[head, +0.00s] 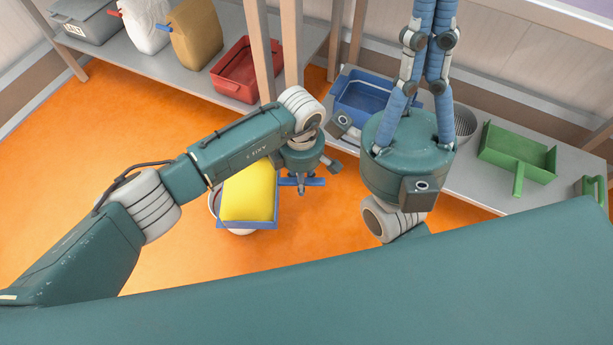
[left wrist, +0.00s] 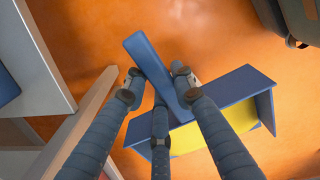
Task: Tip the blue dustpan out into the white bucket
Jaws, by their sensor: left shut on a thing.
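The blue dustpan (head: 250,225) holds a smooth yellow load (head: 249,190) and looks roughly level. Its blue handle (left wrist: 150,62) points away from the pan, and my left gripper (head: 301,183) is shut on it. The left wrist view shows the fingers (left wrist: 160,88) around the handle, with the pan's blue wall (left wrist: 228,97) beyond. The white bucket (head: 212,204) is mostly hidden beneath the dustpan; only bits of its rim and side show. My right gripper (head: 432,40) points up at the upper right; its fingertips are cut off by the frame edge.
The left shelf (head: 185,75) bears a grey bin (head: 90,28), white and tan containers and a red tray (head: 240,75). The right bench (head: 465,183) bears a blue tray (head: 365,97), a metal bowl (head: 465,122) and a green dustpan (head: 515,150). Wooden posts (head: 262,50) stand behind my left arm. Orange floor lies open at left.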

